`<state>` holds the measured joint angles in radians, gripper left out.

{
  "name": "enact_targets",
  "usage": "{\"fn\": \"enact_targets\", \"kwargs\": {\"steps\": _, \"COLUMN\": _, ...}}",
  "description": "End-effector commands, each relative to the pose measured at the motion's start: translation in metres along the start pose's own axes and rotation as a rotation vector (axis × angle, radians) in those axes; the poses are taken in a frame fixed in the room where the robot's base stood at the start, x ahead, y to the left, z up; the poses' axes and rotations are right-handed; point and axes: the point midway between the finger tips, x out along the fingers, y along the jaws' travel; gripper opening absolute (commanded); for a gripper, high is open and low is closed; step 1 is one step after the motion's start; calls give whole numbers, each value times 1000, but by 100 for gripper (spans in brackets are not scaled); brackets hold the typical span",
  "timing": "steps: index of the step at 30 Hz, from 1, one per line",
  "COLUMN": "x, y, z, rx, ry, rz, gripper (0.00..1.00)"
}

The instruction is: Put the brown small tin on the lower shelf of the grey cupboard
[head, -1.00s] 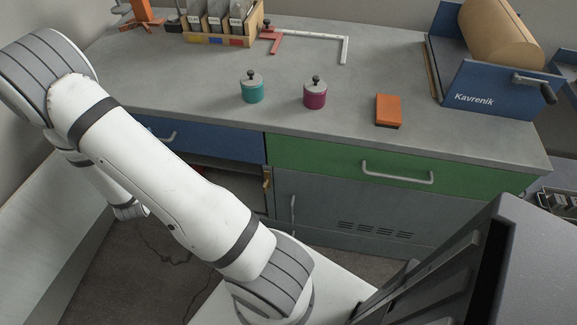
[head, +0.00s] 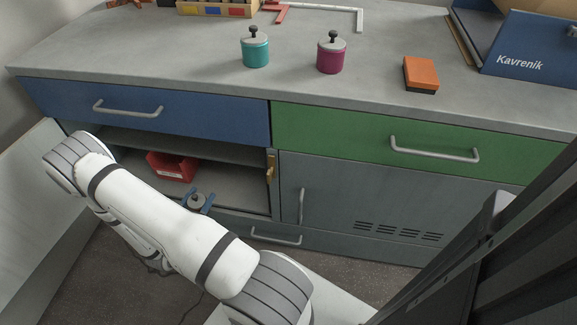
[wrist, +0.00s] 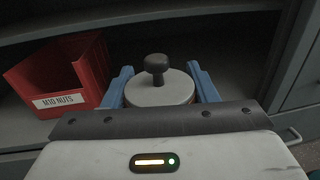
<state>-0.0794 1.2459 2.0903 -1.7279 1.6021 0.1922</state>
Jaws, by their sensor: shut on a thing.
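My gripper (head: 198,199) is shut on a small tin, its blue fingers on either side of it in the wrist view (wrist: 163,92). The tin's pale grey lid and dark knob (wrist: 157,70) face up, and it looks upright. Its body is mostly hidden, so I cannot make out its brown colour. The grey cupboard (head: 335,195) has an open bay on the left, under the blue drawer. The tin is at the front of this bay, near the lower shelf (head: 236,187); I cannot tell whether it touches. The upper shelf (head: 150,145) lies above.
A red bin (head: 171,166) labelled M10 NUTS stands on the lower shelf, left of the tin; it also shows in the wrist view (wrist: 63,74). Shelf room shows right of the bin. Teal (head: 256,52) and magenta (head: 331,55) tins stand on the bench top.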

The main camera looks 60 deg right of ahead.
Motion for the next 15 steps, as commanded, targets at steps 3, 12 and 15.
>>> {"fn": "enact_targets", "kwargs": {"steps": 3, "x": 1, "y": -18, "z": -36, "rx": -1, "ry": 0, "rz": -65, "gripper": 25}}
{"fn": "enact_targets", "kwargs": {"steps": 12, "x": 21, "y": -36, "z": -54, "rx": 3, "ry": 0, "rz": -123, "gripper": 25}}
{"fn": "enact_targets", "kwargs": {"steps": 15, "x": 45, "y": -39, "z": -55, "rx": 3, "ry": -1, "rz": -124, "gripper": 25}}
